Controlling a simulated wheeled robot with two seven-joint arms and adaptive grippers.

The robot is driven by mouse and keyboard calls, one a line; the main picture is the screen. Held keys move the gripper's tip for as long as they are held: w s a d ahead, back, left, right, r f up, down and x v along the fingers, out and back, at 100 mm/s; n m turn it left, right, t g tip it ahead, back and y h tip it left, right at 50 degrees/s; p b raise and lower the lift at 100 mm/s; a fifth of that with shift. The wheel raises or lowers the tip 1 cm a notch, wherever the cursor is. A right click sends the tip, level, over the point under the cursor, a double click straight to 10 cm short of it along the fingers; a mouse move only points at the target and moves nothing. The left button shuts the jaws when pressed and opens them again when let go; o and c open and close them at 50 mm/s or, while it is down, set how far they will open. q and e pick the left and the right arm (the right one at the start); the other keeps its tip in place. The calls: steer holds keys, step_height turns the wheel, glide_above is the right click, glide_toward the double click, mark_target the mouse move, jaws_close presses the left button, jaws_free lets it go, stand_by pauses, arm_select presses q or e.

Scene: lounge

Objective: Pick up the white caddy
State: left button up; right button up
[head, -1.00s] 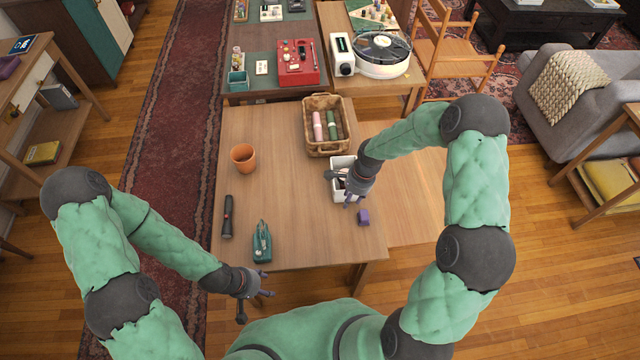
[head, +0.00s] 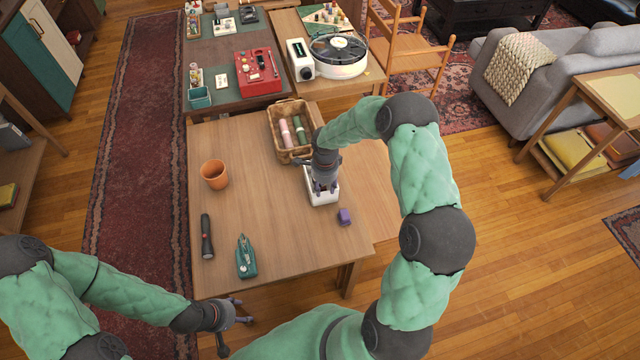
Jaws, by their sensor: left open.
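The white caddy (head: 323,199) stands on the wooden table, just below the wicker basket in the picture. My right gripper (head: 325,187) points down over the caddy, its fingers at or inside the rim. It hides most of the caddy's top and inside, and I cannot tell whether the fingers are closed on a wall. My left gripper (head: 236,326) is open and empty, off the near edge of the table.
The table (head: 262,200) also holds a wicker basket (head: 274,121) with rolled items, an orange pot (head: 214,174), a dark flashlight (head: 207,237), a teal stapler-like tool (head: 246,257) and a purple block (head: 344,216) close to the caddy. The table's middle is clear.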

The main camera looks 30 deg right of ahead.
mark_target(326, 192)
steer(key=f, duration=0.3)
steer(key=f+b, duration=0.1)
steer(key=f, duration=0.1)
steer(key=shift+d, duration=0.25)
jaws_close()
steer(key=shift+r, duration=0.1)
